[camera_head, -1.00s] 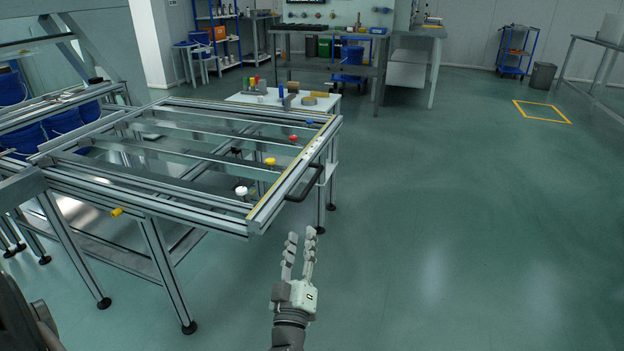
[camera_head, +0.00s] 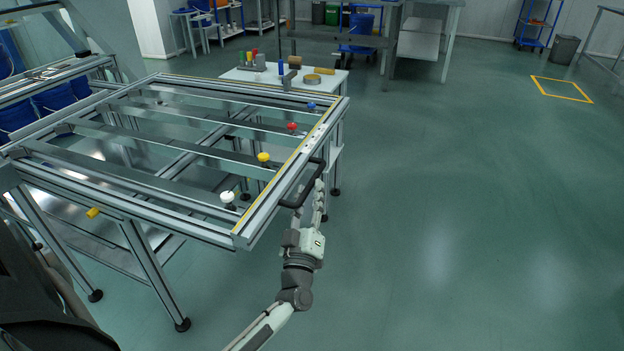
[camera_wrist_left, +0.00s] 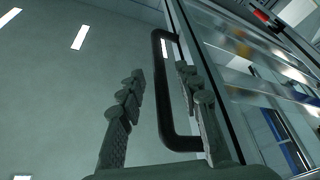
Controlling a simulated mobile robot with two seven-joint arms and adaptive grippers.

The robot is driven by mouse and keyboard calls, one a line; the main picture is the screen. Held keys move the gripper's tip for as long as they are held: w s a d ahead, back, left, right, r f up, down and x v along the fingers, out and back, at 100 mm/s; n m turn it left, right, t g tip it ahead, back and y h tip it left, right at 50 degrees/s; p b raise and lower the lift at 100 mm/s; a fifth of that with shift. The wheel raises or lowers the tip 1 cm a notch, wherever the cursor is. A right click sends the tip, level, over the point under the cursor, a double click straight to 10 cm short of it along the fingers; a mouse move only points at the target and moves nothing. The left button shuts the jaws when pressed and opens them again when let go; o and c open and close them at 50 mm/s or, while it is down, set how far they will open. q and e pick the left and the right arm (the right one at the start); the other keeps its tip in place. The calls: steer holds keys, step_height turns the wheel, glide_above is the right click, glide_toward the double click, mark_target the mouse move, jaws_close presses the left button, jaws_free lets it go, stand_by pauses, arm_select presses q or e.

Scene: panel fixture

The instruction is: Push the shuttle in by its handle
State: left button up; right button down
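The black U-shaped handle (camera_head: 289,201) sticks out from the right side of an aluminium bar with a yellow strip (camera_head: 262,215), which looks like the shuttle's edge. The handle also shows in the left wrist view (camera_wrist_left: 161,95). My left gripper (camera_head: 320,187) is at the handle, its fingers pointing away along it. In the left wrist view, my left gripper (camera_wrist_left: 160,80) is open, with the handle's long bar between its two spread fingers. There is a visible gap at the left finger; contact at the right finger cannot be told. My right gripper is not in view.
White (camera_head: 228,198), yellow (camera_head: 264,158), red (camera_head: 292,127) and blue (camera_head: 311,106) knobs line the bar's inner side. A small white table (camera_head: 245,76) with parts stands behind the frame. The floor to the right is clear.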

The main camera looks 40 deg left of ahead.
arm_select(q)
steer(key=shift+x, duration=1.85)
jaws_close()
